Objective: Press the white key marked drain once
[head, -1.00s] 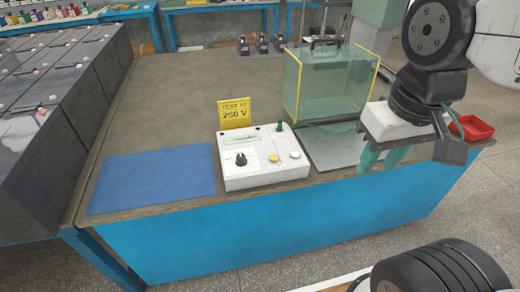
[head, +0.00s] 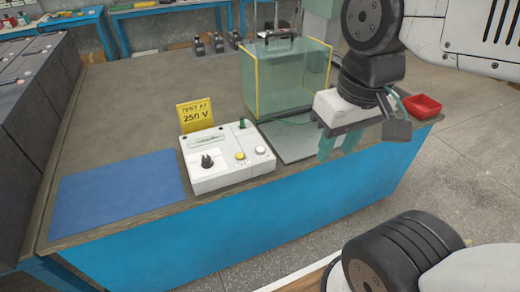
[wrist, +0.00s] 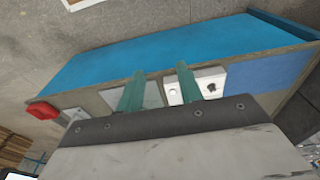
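A white tester box (head: 222,180) stands on the bench near its front edge. On its top are a black knob (head: 207,162), a yellow key (head: 240,156) and, at the right end, a round white key (head: 260,151). Any drain marking is too small to read. My gripper (head: 338,147) is to the right of the box, apart from it, above the bench's front edge. Its two green fingers are spread with nothing between them. In the wrist view, my gripper (wrist: 160,70) shows open, with the box (wrist: 220,76) partly hidden behind one finger.
A glass guard box (head: 285,85) with yellow edges stands behind a grey plate (head: 295,140). A yellow "TEST AT 250 V" sign (head: 196,114) stands behind the tester. A blue mat (head: 115,195) lies left, a red tray (head: 422,106) right.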

